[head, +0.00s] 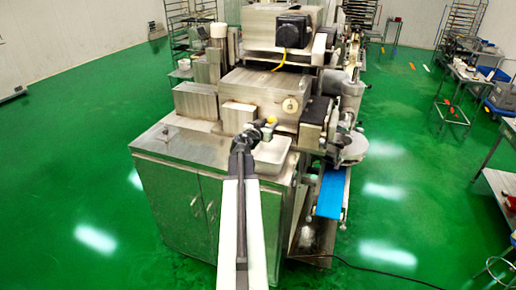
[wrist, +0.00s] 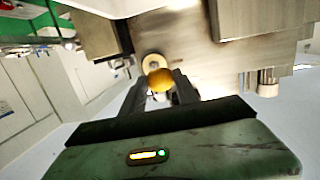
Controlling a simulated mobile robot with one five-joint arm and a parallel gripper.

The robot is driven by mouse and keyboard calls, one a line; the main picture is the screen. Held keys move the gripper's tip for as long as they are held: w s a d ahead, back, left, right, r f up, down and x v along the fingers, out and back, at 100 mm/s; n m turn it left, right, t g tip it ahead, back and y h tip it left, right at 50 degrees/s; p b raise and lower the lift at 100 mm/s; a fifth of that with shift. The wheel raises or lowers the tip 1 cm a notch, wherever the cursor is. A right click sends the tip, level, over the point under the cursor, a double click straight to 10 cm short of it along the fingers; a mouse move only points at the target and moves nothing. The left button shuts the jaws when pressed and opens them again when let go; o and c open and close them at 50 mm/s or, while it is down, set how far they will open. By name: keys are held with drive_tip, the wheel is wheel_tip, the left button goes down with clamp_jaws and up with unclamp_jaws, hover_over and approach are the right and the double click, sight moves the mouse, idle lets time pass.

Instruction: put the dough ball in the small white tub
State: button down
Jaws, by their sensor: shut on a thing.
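The dough ball (head: 271,120), small and orange-yellow, is at the end of my gripper (head: 262,126) in the head view. In the wrist view the dough ball (wrist: 160,79) sits between the two dark fingers of my gripper (wrist: 160,88), which is shut on it. The small white tub (head: 268,158) is a shallow rectangular container on the steel cabinet top. It lies below and just beside my gripper in the head view, partly covered by my arm. The ball is held above the cabinet top, near the tub's far side.
The encrusting machine (head: 262,92) rises close behind the gripper. A blue conveyor belt (head: 331,195) stands right of the cabinet. Metal surfaces and a pale round part (wrist: 153,61) show near the ball.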

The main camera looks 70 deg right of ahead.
wheel_tip(320, 180, down, 6)
drive_tip(key=b, duration=0.6)
drive_tip(key=c, duration=0.8)
unclamp_jaws()
drive_tip(key=shift+c, duration=0.2)
drive_tip(key=a+r+p, duration=0.1)
drive_tip(key=a, duration=0.6)
drive_tip(key=shift+w+a, duration=0.2)
drive_tip(key=shift+a, duration=0.2)
